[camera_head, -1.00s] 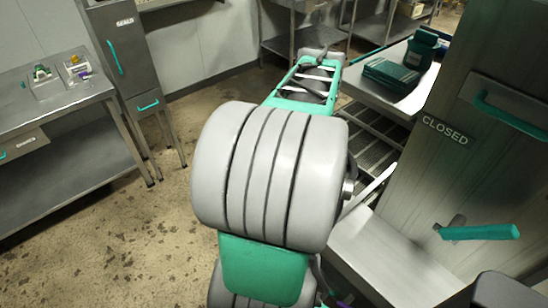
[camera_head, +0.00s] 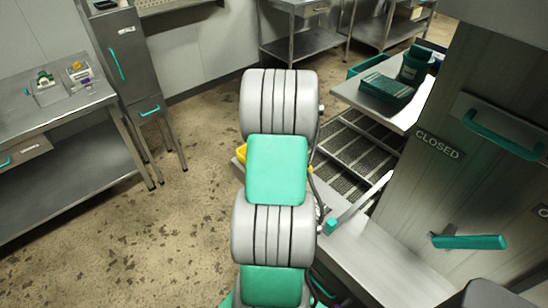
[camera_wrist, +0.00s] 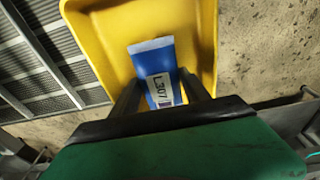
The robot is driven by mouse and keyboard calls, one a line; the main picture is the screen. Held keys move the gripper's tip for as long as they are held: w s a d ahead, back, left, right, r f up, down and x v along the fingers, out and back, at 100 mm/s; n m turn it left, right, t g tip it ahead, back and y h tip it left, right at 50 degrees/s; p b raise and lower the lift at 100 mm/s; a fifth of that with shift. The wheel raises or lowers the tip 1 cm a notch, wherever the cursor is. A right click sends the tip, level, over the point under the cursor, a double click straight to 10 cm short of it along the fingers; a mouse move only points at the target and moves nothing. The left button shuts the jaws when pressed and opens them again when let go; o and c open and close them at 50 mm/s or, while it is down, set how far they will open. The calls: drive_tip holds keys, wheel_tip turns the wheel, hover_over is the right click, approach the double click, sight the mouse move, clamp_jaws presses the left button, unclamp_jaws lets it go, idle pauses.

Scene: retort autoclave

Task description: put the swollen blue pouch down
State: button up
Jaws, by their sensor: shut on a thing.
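The blue pouch (camera_wrist: 153,61) shows in the wrist view, with a pale top edge and a white label that seems to read L307. My gripper (camera_wrist: 162,88) is shut on it, with one dark finger on each side. The pouch is seen against the inside of a yellow bin (camera_wrist: 92,45); I cannot tell whether it touches the bin. In the head view my arm hides the gripper and the pouch, and only a yellow edge of the bin (camera_head: 241,153) shows beside the arm.
A grey door marked CLOSED (camera_head: 440,145) with teal handles stands at the right. A side table (camera_head: 345,90) holds dark green items. A metal bench (camera_head: 70,118) with small trays is at the left. Open floor (camera_head: 190,220) lies between bench and arm.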

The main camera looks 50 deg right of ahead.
drive_tip(key=shift+f, duration=0.1)
drive_tip(key=o, duration=1.4)
drive_tip(key=shift+o, duration=0.2)
